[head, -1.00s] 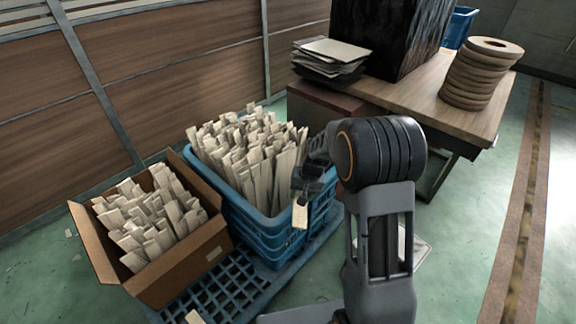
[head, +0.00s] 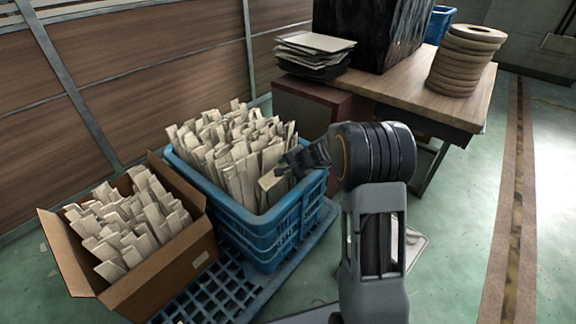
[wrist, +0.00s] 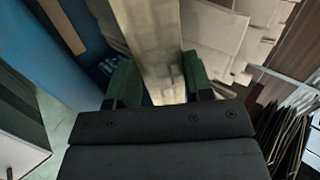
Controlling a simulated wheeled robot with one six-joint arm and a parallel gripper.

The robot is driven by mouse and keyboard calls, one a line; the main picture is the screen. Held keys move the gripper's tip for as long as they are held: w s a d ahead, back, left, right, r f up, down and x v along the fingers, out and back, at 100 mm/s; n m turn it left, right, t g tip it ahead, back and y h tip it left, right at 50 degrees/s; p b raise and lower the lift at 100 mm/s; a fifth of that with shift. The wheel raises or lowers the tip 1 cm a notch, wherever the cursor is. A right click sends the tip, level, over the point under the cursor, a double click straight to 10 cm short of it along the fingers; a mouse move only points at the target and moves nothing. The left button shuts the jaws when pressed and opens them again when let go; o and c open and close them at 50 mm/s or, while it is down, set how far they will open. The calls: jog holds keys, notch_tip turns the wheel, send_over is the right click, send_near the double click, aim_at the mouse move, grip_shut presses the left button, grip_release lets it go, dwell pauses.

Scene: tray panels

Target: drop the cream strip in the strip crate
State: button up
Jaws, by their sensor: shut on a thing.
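My gripper (head: 284,168) is shut on the cream strip (head: 268,184), a flat pale slat. In the wrist view the cream strip (wrist: 150,45) runs away from me between the two green fingers of my gripper (wrist: 157,80). The blue strip crate (head: 262,242) stands in the middle of the head view, packed with upright cream strips. My gripper is at its right rim, with the held strip over the crate's right side. I cannot tell whether the strip touches the others. The blue crate wall (wrist: 45,60) also shows in the wrist view.
A cardboard box (head: 170,270) of similar strips stands left of the crate. Both rest on a blue pallet (head: 215,295).

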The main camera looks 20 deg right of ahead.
notch_tip(320, 180, down, 6)
jog(key=b, duration=0.3)
jog(key=shift+s+f, duration=0.15)
jog(key=shift+s, duration=0.1)
jog(key=o, duration=1)
jog(key=shift+d, duration=0.1)
jog(key=shift+o, duration=0.7)
jog(key=shift+w+r+p, duration=0.2)
jog(key=shift+r+p, duration=0.5)
jog(key=shift+r, duration=0.3)
jog(key=shift+r+p, duration=2.45)
jog(key=shift+r, duration=1.3)
